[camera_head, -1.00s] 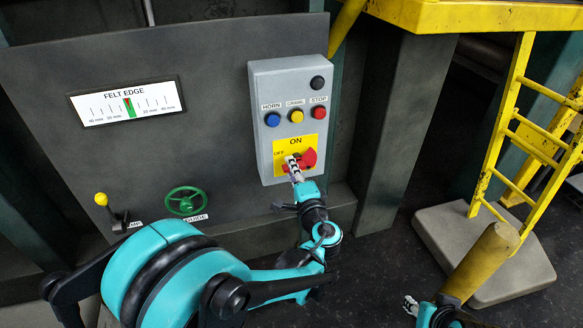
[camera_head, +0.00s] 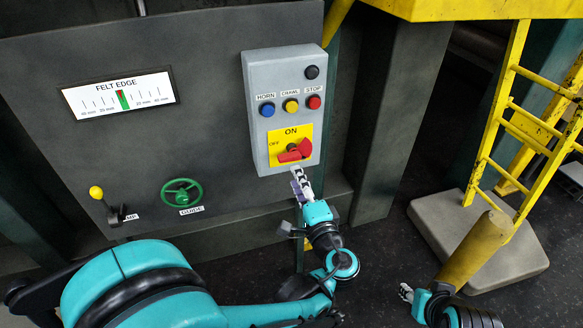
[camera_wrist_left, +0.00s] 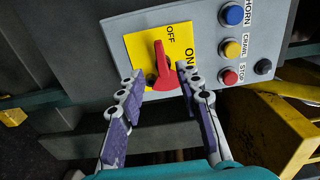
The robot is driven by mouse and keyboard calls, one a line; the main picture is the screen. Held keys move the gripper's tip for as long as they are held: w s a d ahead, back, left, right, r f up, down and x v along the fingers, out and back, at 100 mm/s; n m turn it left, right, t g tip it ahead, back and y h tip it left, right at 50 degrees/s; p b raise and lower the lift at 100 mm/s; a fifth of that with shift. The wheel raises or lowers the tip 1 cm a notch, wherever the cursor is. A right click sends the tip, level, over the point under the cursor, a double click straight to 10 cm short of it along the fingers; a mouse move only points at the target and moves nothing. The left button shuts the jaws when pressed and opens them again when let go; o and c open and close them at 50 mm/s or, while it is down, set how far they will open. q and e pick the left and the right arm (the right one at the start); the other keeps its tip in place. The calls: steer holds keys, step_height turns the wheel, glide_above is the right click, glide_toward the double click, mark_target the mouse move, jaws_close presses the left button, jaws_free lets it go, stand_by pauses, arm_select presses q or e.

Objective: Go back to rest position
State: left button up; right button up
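The grey control box (camera_head: 262,80) is on the dark panel and has a red rotary switch (camera_head: 296,152) on a yellow plate marked ON and OFF. In the left wrist view the switch (camera_wrist_left: 161,68) has its bar pointing up, toward the side of the OFF label. My left gripper (camera_head: 300,182) is just below the switch in the head view. In the wrist view its two fingers (camera_wrist_left: 156,82) are spread apart with nothing held between them. My right gripper (camera_head: 406,292) is low at the right, small and away from the box; its fingers are too small to judge.
Blue (camera_head: 267,109), yellow (camera_head: 291,106), red (camera_head: 314,102) and black (camera_head: 312,72) buttons sit above the switch. A green handwheel (camera_head: 182,192) and a yellow-knobbed lever (camera_head: 96,192) are at left. A yellow post (camera_head: 475,250) and ladder (camera_head: 507,105) stand at right.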

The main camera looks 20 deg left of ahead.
arm_select(q)
steer(key=shift+v, duration=1.25)
steer(key=shift+a, duration=0.1)
steer(key=s+a+f+n+g+h, duration=0.45)
steer(key=s+a+f+g, duration=0.2)
steer(key=a+f, duration=0.2)
steer(key=s+d+f+n+g+h, duration=0.1)
steer(key=s+d+n+h, duration=0.2)
steer(key=s+n+h, duration=0.2)
steer(key=shift+s+d+f+n, duration=0.3)
steer(key=shift+s+n, duration=0.45)
steer(key=shift+s, duration=0.75)
steer(key=shift+h, duration=0.25)
